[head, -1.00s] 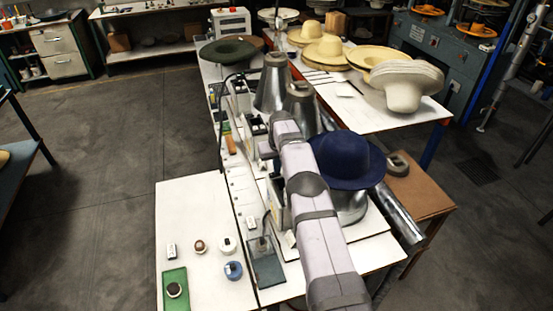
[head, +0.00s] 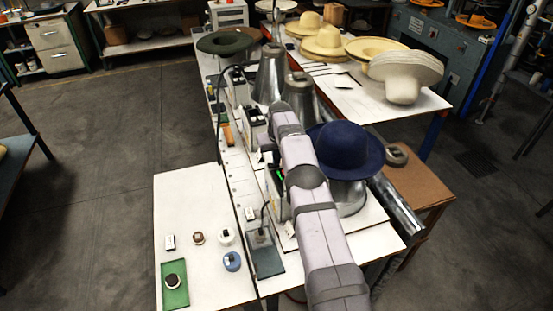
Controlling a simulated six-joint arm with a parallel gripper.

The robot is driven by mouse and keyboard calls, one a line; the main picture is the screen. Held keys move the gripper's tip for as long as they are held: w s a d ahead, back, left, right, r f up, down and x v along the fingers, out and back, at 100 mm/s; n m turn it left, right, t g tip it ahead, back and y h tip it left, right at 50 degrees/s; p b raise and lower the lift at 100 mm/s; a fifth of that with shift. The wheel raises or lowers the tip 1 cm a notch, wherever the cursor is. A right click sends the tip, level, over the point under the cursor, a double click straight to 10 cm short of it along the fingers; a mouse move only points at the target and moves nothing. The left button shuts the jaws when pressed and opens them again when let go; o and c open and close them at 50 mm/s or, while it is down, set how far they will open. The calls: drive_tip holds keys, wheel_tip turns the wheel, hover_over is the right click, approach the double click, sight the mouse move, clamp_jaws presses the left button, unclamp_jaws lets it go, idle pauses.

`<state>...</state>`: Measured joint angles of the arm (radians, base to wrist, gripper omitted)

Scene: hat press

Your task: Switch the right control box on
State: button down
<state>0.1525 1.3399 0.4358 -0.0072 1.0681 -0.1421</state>
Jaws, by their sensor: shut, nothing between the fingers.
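The control boxes stand in a row along the long white bench. The nearest and rightmost one (head: 276,184) is largely covered by my arm, and a green light (head: 282,174) shows on it. The middle control box (head: 254,122) and the far control box (head: 237,80) are pale with dark tops, and I see no green light on them. My gripper (head: 270,157) is shut and empty at the rightmost box, beyond the bend of my arm. Its fingertips are mostly hidden, so I cannot tell whether they touch the box. The switch itself is not clear.
A navy hat (head: 345,148) sits on a metal form just right of my arm. Bare metal forms (head: 299,100) stand farther back. A dark hose (head: 265,212) rises near a glassy plate (head: 266,255). The white side table (head: 190,208) holds small round items and a green tray (head: 174,297).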

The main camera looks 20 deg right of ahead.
sight(272, 166)
drive_tip(key=shift+s+a+f, duration=0.1)
drive_tip(key=shift+a+f, duration=0.1)
drive_tip(key=shift+a, duration=0.7)
drive_tip(key=shift+r, duration=0.1)
wheel_tip(272, 166, up, 5)
drive_tip(key=shift+f+p, duration=0.1)
drive_tip(key=shift+p, duration=1.1)
drive_tip(key=b+v, duration=0.4)
drive_tip(key=v, duration=0.5)
drive_tip(key=shift+d+r+b, duration=0.2)
drive_tip(key=shift+b, duration=0.1)
drive_tip(key=shift+s, duration=0.15)
